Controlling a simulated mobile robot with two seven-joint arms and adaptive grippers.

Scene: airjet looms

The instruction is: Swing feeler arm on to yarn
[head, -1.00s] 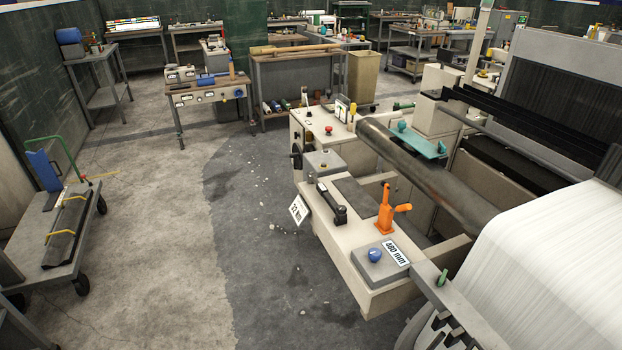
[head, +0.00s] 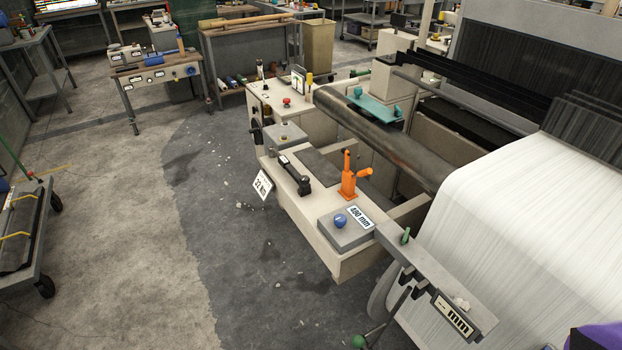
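Neither of my grippers shows. The loom fills the right side of the head view, with a broad sheet of white yarn (head: 505,235) running over its beam. I cannot tell for sure which part is the feeler arm. An orange lever (head: 350,180) stands upright on the loom's front bed. A black handle (head: 297,176) lies on the bed to its left. A dark lever with a green knob (head: 358,342) hangs below a grey bracket (head: 425,262) at the yarn's left edge. A small green peg (head: 405,236) stands on that bracket.
A grey box with a blue knob (head: 340,221) sits on the bed beside a "480 mm" label. A counter (head: 453,316) is at the bracket's end. A purple and black object is cut off at bottom right. A cart (head: 30,250) stands left; open floor (head: 120,230) lies between.

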